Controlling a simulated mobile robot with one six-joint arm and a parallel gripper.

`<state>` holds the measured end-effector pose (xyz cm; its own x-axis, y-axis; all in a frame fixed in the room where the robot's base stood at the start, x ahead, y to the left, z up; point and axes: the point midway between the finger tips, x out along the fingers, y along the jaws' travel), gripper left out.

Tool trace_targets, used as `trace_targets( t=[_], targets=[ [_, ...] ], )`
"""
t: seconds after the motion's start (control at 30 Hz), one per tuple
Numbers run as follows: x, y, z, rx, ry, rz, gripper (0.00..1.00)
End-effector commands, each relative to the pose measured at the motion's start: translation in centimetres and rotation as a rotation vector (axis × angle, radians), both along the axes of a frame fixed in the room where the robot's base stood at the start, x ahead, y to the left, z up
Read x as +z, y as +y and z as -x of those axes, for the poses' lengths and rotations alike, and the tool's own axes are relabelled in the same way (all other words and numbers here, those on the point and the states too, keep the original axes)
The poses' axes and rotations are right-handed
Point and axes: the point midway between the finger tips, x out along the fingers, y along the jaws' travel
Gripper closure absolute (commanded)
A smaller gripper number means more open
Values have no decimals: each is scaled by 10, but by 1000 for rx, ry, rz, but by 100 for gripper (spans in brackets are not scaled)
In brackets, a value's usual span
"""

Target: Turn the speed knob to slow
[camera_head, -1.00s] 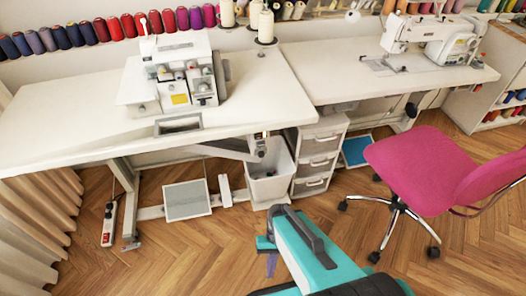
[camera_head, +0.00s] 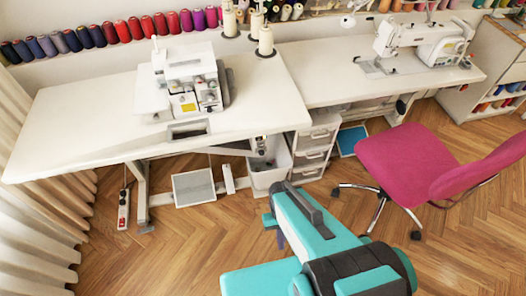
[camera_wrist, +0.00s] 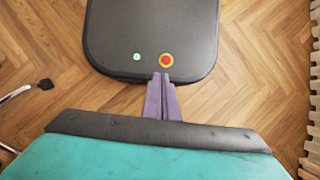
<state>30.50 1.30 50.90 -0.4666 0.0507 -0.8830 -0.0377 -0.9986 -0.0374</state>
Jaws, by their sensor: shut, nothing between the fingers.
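I cannot make out a speed knob in either view. A white overlock machine (camera_head: 190,80) stands on the left table (camera_head: 85,105). A white sewing machine (camera_head: 425,42) stands on the right table (camera_head: 330,85). A small dark unit (camera_head: 262,147) hangs under the left table's right end; its details are too small to read. My gripper (camera_head: 280,241) hangs low over the floor in front of the tables, partly hidden by my arm. In the wrist view its purple fingers (camera_wrist: 162,80) are together and empty, pointing down, apart from both machines.
A white bin (camera_head: 268,172) and a drawer unit (camera_head: 315,150) stand under the tables. A pink chair (camera_head: 420,165) is at the right. Curtains (camera_head: 30,220) hang at the left. Floor between is free.

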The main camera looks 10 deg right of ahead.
Motion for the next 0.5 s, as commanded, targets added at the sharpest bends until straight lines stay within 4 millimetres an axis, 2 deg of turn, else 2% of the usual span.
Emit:
trace_targets(
  t=[0.03,0.2,0.5],
  targets=[
    [17,-2,1,5,-1,6,100],
    [37,-8,2,24,-5,25,100],
    [48,-13,3,38,-10,39,100]
  ],
)
